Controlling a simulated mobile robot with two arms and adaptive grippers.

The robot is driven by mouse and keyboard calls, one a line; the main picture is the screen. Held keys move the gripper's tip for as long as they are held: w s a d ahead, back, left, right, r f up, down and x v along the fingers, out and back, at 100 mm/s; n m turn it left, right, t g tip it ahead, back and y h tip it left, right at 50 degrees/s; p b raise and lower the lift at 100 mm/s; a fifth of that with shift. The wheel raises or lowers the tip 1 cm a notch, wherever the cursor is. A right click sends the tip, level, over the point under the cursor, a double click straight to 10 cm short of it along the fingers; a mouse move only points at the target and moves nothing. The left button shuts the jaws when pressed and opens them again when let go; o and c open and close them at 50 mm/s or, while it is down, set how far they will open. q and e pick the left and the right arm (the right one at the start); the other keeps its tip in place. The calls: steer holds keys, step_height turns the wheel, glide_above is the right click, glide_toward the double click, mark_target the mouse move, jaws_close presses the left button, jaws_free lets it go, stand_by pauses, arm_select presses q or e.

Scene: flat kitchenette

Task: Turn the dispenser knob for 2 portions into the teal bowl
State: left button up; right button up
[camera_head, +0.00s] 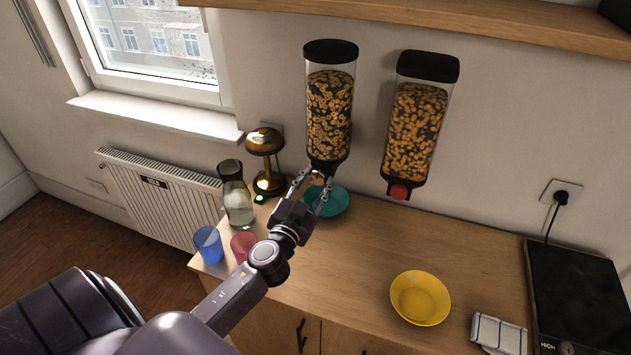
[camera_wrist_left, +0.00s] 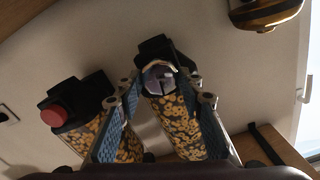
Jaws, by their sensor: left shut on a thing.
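Two cereal dispensers hang on the wall. The left dispenser (camera_head: 329,110) is above the teal bowl (camera_head: 334,200), which sits on the counter, partly hidden by my left gripper. The right dispenser (camera_head: 413,130) has a red knob (camera_head: 399,191) at its bottom front. My left gripper (camera_head: 318,184) is at the base of the left dispenser, its fingers shut around the knob area there. My right gripper is not in view.
A yellow bowl (camera_head: 420,297) is on the counter front, with a folded cloth (camera_head: 498,334) and a black hob (camera_head: 574,300) to its right. A glass carafe (camera_head: 236,195), blue cup (camera_head: 208,244), red cup (camera_head: 243,245) and brass lamp (camera_head: 266,160) stand left. A shelf (camera_head: 480,32) is above.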

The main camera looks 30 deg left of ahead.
arm_select(q)
steer(key=m, duration=0.3)
steer(key=shift+m, duration=0.3)
steer(key=m, duration=0.4)
steer(key=shift+d+m, duration=0.1)
steer(key=shift+m, duration=0.2)
steer(key=m, duration=0.3)
steer(key=shift+f, duration=0.1)
steer(key=shift+f+m, duration=0.1)
steer(key=shift+m, duration=2.4)
steer(key=o, duration=1.2)
steer(key=shift+c, duration=0.2)
steer(key=v, duration=1.2)
